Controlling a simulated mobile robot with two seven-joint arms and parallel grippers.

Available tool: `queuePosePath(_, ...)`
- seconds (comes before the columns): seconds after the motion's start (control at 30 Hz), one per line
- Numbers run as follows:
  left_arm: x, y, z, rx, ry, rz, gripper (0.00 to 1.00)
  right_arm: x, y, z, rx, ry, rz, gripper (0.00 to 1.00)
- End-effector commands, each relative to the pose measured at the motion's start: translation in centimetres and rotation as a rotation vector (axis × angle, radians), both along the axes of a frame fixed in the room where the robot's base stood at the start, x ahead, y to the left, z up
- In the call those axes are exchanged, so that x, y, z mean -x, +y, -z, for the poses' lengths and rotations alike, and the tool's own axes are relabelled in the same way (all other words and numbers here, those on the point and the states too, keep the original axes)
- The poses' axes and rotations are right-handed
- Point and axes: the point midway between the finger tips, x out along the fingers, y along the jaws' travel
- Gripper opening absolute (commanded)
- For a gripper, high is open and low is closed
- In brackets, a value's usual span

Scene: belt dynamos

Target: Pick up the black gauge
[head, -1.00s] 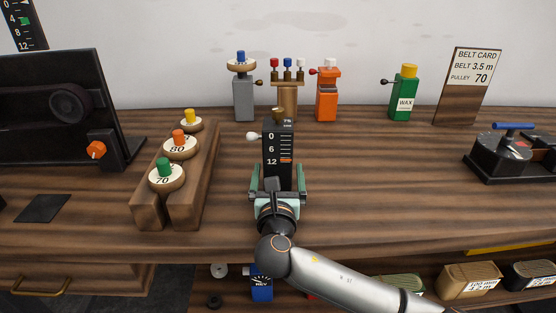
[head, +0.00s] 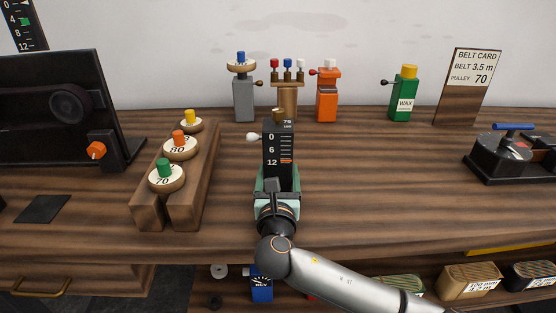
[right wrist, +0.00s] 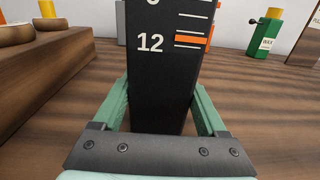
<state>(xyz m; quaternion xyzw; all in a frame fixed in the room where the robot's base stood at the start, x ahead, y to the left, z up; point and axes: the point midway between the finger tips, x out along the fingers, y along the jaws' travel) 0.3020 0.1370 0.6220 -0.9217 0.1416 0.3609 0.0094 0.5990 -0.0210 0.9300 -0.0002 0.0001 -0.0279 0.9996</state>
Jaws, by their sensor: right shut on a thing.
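The black gauge (head: 279,148) stands upright near the middle of the wooden bench. It has a white scale marked 0, 6 and 12, an orange mark near 12, a brass-coloured knob on top and a white knob at its left side. My right gripper (head: 277,183) is shut on the gauge's lower part, with one green finger at each side. The right wrist view shows the gauge (right wrist: 163,60) close up between the fingers (right wrist: 163,105). I cannot tell whether its base touches the bench. My left gripper is not in view.
A wooden rack (head: 150,208) with numbered pulleys stands to the left. A grey post (head: 244,98), an orange device (head: 327,98) and a green wax bottle (head: 404,95) stand behind. A black machine (head: 512,155) is at the right. Bare bench lies right of the gauge.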

Motion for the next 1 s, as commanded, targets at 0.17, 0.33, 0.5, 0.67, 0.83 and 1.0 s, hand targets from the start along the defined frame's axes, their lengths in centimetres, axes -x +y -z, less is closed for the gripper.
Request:
queuePosePath(0.17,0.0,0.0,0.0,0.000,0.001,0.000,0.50,0.0,0.0,-0.2,0.000,-0.004,0.000,0.00)
queuePosePath(0.33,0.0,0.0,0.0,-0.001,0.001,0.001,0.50,0.0,0.0,-0.2,0.000,-0.004,0.000,0.00)
queuePosePath(0.5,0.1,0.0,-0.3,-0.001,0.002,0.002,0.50,0.0,0.0,-1.1,-0.001,-0.005,0.000,0.00)
queuePosePath(0.67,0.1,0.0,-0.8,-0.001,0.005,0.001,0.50,0.0,0.1,-3.4,-0.004,-0.008,-0.002,0.00)
queuePosePath(0.83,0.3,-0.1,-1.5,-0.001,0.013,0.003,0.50,2.5,0.2,-6.8,-0.007,-0.009,-0.006,0.00)
queuePosePath(1.0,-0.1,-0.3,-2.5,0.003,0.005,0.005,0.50,6.2,0.4,-10.1,-0.006,-0.005,-0.007,0.00)
